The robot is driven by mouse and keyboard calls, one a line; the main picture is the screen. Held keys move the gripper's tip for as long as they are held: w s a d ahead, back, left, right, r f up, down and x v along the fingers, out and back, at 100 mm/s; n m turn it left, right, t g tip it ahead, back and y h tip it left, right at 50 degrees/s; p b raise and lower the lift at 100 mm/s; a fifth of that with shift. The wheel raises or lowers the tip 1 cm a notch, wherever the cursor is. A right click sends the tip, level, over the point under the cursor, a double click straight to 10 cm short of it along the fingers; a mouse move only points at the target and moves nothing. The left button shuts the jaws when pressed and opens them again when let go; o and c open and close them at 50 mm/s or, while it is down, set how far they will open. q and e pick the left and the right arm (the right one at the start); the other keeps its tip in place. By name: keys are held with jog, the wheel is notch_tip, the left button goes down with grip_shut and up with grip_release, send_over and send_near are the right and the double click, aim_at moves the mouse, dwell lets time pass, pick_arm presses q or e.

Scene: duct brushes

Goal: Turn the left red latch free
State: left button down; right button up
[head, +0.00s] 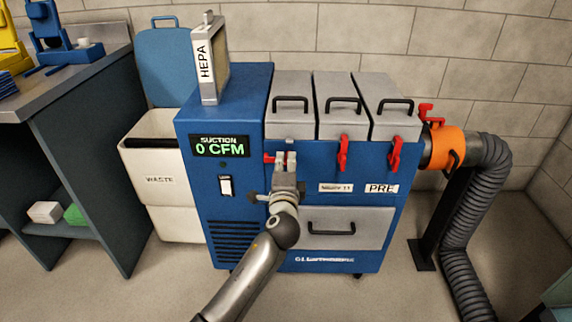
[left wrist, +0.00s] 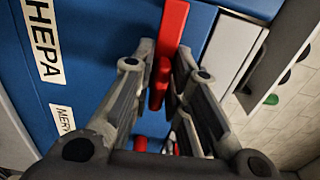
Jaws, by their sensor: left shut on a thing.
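The left red latch (head: 268,159) is on the front of the blue machine, below the leftmost grey lid. Most of it is hidden behind my left gripper (head: 285,160), and a red end sticks out to the left. In the left wrist view the red latch (left wrist: 171,38) runs between the two fingers of my left gripper (left wrist: 165,85), which are shut on it. Two other red latches, the middle one (head: 343,152) and the right one (head: 395,153), hang upright below their lids. My right gripper is not in view.
The blue machine (head: 225,85) carries a HEPA filter (head: 209,60) on top. A white waste bin (head: 157,172) stands to its left. An orange collar (head: 447,147) joins a grey hose (head: 490,180) on the right. A drawer (head: 350,229) is below. The floor in front is clear.

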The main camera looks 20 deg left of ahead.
pick_arm(q)
jog(key=shift+f, duration=0.1)
jog(key=c, duration=1.5)
grip_release()
jog(key=v, duration=1.2)
